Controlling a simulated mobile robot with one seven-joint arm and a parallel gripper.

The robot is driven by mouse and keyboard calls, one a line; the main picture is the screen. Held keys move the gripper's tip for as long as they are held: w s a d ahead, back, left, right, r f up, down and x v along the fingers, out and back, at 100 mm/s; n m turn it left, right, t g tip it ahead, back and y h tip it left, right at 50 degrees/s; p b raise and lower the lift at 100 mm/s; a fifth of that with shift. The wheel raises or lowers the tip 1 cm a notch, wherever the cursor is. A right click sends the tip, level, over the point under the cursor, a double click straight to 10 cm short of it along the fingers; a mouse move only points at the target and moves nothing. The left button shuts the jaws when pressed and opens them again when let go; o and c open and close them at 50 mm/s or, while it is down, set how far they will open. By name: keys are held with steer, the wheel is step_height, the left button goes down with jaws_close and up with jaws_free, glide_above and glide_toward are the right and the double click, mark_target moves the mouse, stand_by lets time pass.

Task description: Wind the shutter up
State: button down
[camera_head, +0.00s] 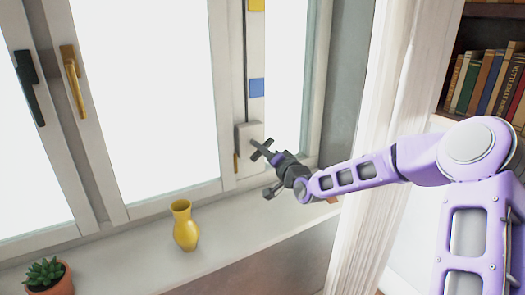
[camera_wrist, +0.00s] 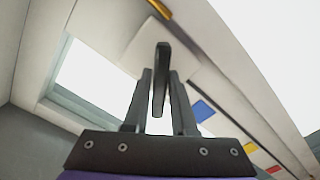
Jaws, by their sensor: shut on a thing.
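A pale winder box (camera_head: 247,134) is fixed to the window frame, right of the middle panes. In the wrist view the box (camera_wrist: 150,45) lies beyond my fingers, and a dark upright handle (camera_wrist: 161,75) stands out from it. My gripper (camera_head: 266,151) is at the box's lower right in the head view. In the wrist view my gripper (camera_wrist: 159,100) has its two fingers on either side of the handle, closed on it. The fingers and arm hide most of the handle in the head view. I cannot make out a shutter against the bright white panes.
A yellow vase (camera_head: 185,227) and a potted succulent (camera_head: 46,276) stand on the windowsill (camera_head: 265,222). Yellow (camera_head: 256,5) and blue (camera_head: 256,87) markers sit on the frame above the box. A white curtain (camera_head: 385,120) and a bookshelf (camera_head: 490,85) are at right.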

steer(key=c, duration=0.7)
jaws_free()
steer(key=shift+c, duration=0.2)
steer(key=shift+s+d, duration=0.1)
steer(key=p+v, duration=0.1)
steer(key=v, duration=1.6)
steer(key=shift+d, duration=0.1)
